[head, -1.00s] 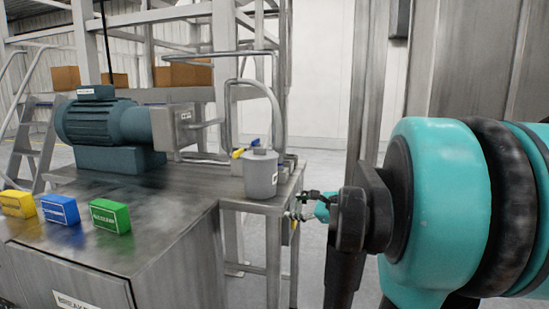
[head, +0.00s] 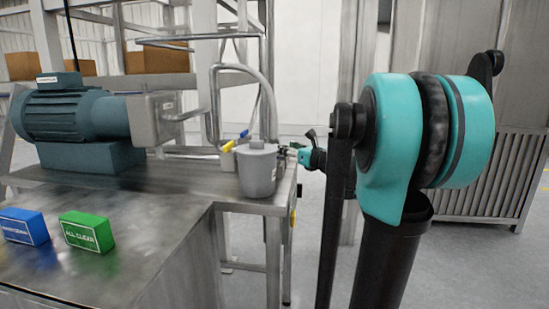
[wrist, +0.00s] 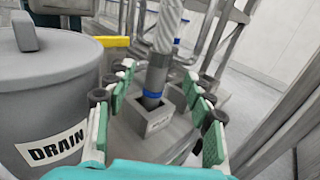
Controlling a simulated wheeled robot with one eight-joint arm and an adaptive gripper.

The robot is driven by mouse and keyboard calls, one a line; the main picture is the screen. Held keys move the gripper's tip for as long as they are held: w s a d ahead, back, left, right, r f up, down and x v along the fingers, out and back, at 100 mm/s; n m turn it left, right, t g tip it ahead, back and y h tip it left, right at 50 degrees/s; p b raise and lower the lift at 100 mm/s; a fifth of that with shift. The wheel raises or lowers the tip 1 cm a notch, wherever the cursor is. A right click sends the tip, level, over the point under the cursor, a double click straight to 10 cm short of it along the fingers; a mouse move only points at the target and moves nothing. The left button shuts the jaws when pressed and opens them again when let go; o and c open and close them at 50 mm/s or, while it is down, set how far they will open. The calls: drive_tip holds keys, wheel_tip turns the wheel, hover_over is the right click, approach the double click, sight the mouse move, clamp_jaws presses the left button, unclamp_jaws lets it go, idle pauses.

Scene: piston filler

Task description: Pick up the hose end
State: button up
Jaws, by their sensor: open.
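The hose end (wrist: 155,85) is a grey fitting with a blue band below a pale braided hose (wrist: 166,25). In the wrist view it stands nearly upright in a small square grey holder (wrist: 160,120). My gripper (wrist: 160,76) is open, with green-padded fingers on the left and right of the hose end in the picture. I see no finger clearly touching it. In the head view my gripper (head: 297,151) is at the right end of the bench, just past the grey drain pot (head: 257,172). The hose (head: 266,92) arches behind the pot, which hides its lower end.
The drain pot (wrist: 55,90) stands close on the left in the wrist view, beside a yellow handle (wrist: 115,41). A teal motor (head: 75,115), a blue block (head: 24,226) and a green block (head: 87,231) are further left. Metal frame posts stand behind.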

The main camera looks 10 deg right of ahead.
sight(274, 143)
drive_tip(key=shift+x, duration=4)
drive_tip(key=shift+f, duration=0.1)
drive_tip(key=shift+c, duration=0.2)
clamp_jaws()
